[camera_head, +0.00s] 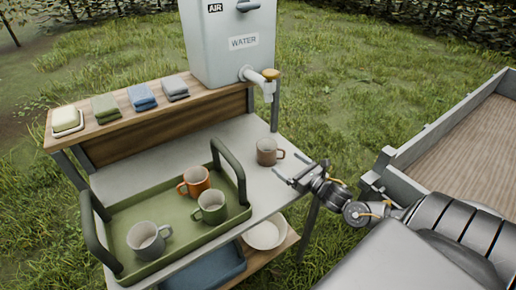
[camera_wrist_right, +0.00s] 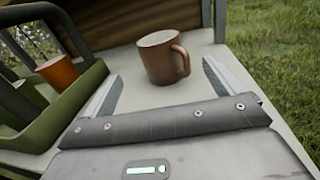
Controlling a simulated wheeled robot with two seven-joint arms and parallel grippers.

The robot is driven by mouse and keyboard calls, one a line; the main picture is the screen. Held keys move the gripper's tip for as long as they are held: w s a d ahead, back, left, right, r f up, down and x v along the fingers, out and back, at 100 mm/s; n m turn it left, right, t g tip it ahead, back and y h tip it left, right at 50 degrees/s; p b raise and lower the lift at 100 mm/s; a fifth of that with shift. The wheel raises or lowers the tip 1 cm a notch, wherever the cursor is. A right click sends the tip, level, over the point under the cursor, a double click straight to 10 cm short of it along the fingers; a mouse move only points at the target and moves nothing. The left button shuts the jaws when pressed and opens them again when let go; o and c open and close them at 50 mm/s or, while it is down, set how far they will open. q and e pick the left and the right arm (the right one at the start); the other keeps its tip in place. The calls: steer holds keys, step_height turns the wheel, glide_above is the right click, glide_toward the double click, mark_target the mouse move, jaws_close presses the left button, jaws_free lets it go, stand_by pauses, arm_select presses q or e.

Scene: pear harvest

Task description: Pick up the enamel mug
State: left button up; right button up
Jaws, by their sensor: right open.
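A brown mug (camera_head: 268,151) stands upright on the grey counter, right of the green tray and below the tap, its handle to the right. It also shows in the right wrist view (camera_wrist_right: 158,58), ahead of and between the open finger tips, handle toward the right finger. My right gripper (camera_head: 292,174) is open and empty, just in front of the mug at the counter's right end. Three more mugs stand in the tray: orange (camera_head: 196,182), green (camera_head: 211,207) and grey (camera_head: 148,240). I cannot tell from the pictures which mugs are enamel. My left gripper is not in view.
The green tray (camera_head: 124,247) has tall end handles. A water tank (camera_head: 228,60) with a tap (camera_head: 262,80) stands behind, on a wooden shelf with folded cloths (camera_head: 142,98). A white bowl (camera_head: 264,234) sits below. A cart bed (camera_head: 470,140) is at right.

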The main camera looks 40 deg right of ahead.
mark_target(274, 154)
steer(key=shift+w+d, duration=0.1)
steer(key=shift+w, duration=0.05)
steer(key=w+b, duration=0.1)
steer(key=w, duration=0.1)
steer(key=w+a+b, duration=0.1)
steer(key=w, duration=0.2)
steer(key=shift+b, duration=0.3)
steer(key=shift+w, duration=0.3)
steer(key=shift+r, duration=0.1)
steer(key=shift+w+b, duration=0.2)
steer(key=shift+b, duration=0.15)
steer(key=w+b, duration=0.1)
steer(key=w, duration=0.1)
steer(key=w+b, duration=0.1)
steer(key=w, duration=0.1)
steer(key=shift+w+a, duration=0.2)
steer(key=shift+w, duration=0.15)
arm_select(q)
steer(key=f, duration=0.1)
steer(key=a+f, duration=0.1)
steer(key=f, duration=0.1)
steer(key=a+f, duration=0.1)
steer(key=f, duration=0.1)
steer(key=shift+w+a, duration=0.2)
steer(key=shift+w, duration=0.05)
